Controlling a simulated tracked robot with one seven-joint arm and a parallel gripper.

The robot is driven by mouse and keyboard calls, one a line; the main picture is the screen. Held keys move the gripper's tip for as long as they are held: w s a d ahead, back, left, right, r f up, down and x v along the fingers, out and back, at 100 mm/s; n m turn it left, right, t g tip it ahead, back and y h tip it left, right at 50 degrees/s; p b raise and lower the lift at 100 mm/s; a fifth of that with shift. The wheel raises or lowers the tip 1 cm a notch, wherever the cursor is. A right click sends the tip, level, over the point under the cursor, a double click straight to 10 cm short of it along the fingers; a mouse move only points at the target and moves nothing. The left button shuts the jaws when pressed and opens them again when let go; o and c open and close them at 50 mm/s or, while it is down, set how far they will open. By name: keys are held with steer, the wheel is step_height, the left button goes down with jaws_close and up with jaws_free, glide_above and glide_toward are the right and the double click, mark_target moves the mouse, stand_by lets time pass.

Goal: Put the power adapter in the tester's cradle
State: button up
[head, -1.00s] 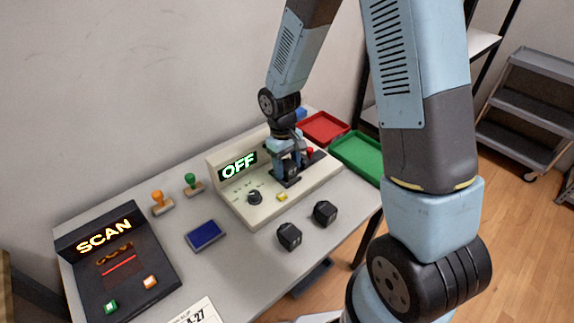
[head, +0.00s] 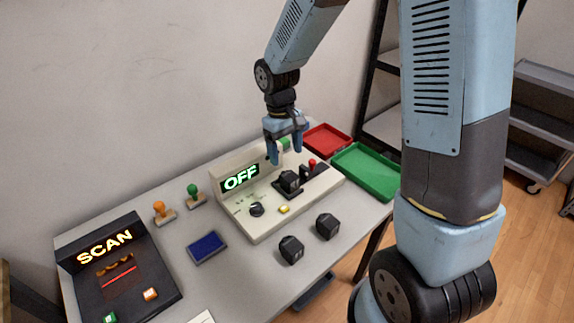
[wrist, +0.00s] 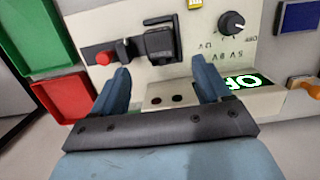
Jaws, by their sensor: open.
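A black power adapter (head: 289,181) sits in the dark cradle (head: 287,194) on the cream tester (head: 262,222), whose display reads OFF. In the wrist view the adapter (wrist: 161,42) shows in the cradle beside the red-tipped lever (wrist: 104,58). My gripper (head: 285,160) is open and empty above the tester, behind the cradle and apart from the adapter. In the wrist view its blue fingers (wrist: 164,88) are spread with nothing between them. Two more black adapters lie on the table in front of the tester, one on the left (head: 291,249) and one on the right (head: 327,226).
A dark scanner (head: 118,270) reading SCAN stands at left. Two stamps and a blue pad (head: 207,247) lie between it and the tester. A red tray (head: 327,139) and a green tray (head: 366,172) are at the right end. A dial (head: 256,209) is on the tester.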

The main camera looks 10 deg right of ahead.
steer(key=shift+w+r, duration=0.2)
steer(key=shift+r, duration=1.15)
steer(key=s+d+r+m+t, duration=0.2)
steer(key=s+d+r, duration=0.1)
steer(key=d+r, duration=0.3)
steer(key=s+d+r+m+t, duration=0.1)
steer(key=s+d+r, duration=0.2)
steer(key=r, duration=0.5)
steer(key=s+d+r+m+t, duration=0.2)
steer(key=s+d+r, duration=0.1)
steer(key=s, duration=0.3)
steer(key=s+d+r+m+t+y, duration=0.1)
steer(key=s+d+r+t, duration=0.1)
steer(key=s+d+r, duration=0.2)
steer(key=s+d, duration=0.1)
steer(key=s, duration=0.1)
steer(key=shift+s+r+m, duration=0.2)
steer(key=shift+s+m, duration=0.15)
steer(key=shift+m, duration=0.05)
